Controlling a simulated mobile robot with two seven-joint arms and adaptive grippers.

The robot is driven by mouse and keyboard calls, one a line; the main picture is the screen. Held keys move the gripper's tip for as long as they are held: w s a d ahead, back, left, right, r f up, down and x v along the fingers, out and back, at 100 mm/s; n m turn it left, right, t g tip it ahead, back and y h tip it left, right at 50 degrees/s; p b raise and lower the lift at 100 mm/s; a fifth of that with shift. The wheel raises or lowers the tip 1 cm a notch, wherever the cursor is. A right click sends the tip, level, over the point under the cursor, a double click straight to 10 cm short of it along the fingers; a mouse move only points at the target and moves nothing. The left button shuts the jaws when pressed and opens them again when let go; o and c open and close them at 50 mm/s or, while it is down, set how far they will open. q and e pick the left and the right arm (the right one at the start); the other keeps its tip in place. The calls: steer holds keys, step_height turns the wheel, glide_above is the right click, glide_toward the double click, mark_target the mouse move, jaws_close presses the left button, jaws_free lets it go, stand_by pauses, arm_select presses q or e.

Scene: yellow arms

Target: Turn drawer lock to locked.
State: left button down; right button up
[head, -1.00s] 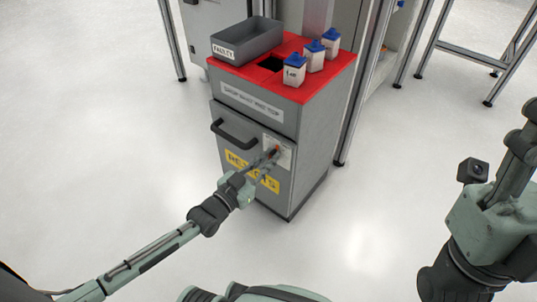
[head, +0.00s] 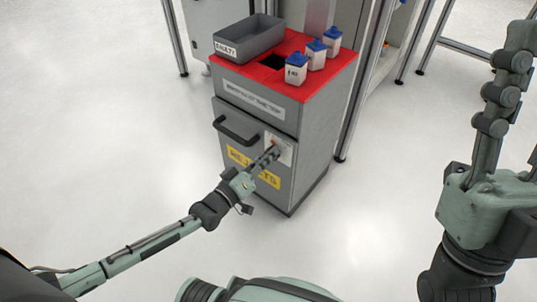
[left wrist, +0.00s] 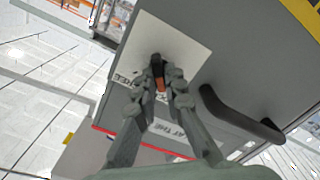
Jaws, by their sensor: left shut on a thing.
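The drawer lock is a small dark knob with an orange-red mark (left wrist: 161,80), set on a pale plate (head: 286,151) on the front of the grey cabinet. The plate also shows in the left wrist view (left wrist: 190,42), with lettering partly hidden by the fingers. My left gripper (head: 271,153) reaches the plate and is shut on the knob; its fingertips (left wrist: 160,72) sit on both sides of it. The knob's exact angle is hard to read. My right gripper (head: 505,90) is raised at the right edge, away from the cabinet, and partly cut off.
A dark drawer handle (head: 236,130) juts out beside the lock plate. On the red cabinet top (head: 297,42) stand a grey bin (head: 250,42) and several white bottles with blue caps (head: 297,68). A metal frame post (head: 357,90) stands at right. The floor in front is clear.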

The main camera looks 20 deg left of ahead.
arm_select(q)
steer(key=shift+n, duration=0.5)
steer(key=c, duration=1.6)
jaws_free()
steer(key=v, duration=1.2)
steer(key=shift+r, duration=0.15)
